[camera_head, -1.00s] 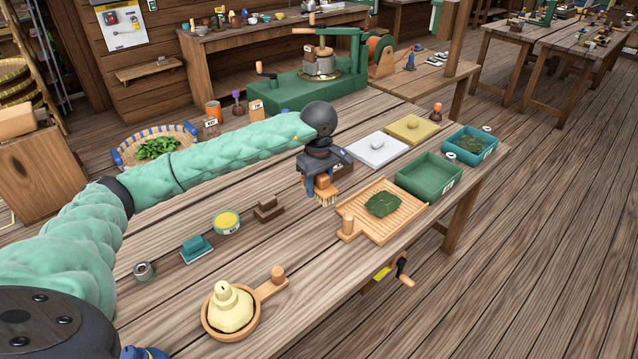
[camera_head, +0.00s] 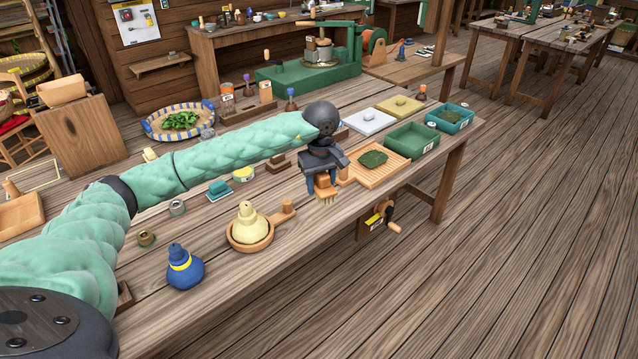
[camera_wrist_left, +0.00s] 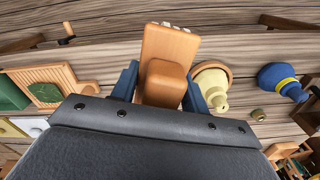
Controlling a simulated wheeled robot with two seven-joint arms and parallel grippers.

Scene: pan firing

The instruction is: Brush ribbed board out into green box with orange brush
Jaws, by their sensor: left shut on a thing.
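My left gripper (camera_head: 322,180) is shut on the orange brush (camera_head: 326,188), whose pale bristles point down. It hangs above the table's front edge, left of the ribbed board. The brush also shows between the blue fingers in the left wrist view (camera_wrist_left: 167,60). The ribbed board (camera_head: 387,174) is a pale wooden tray with a patch of dark green leaf (camera_head: 373,158) on it. It lies partly behind my gripper. The green box (camera_head: 412,138) stands just beyond the board and looks empty from here. My right gripper does not show.
A teal box (camera_head: 450,117) with dark green contents stands beyond the green box. A crank (camera_head: 392,226) sticks out from the table's front.

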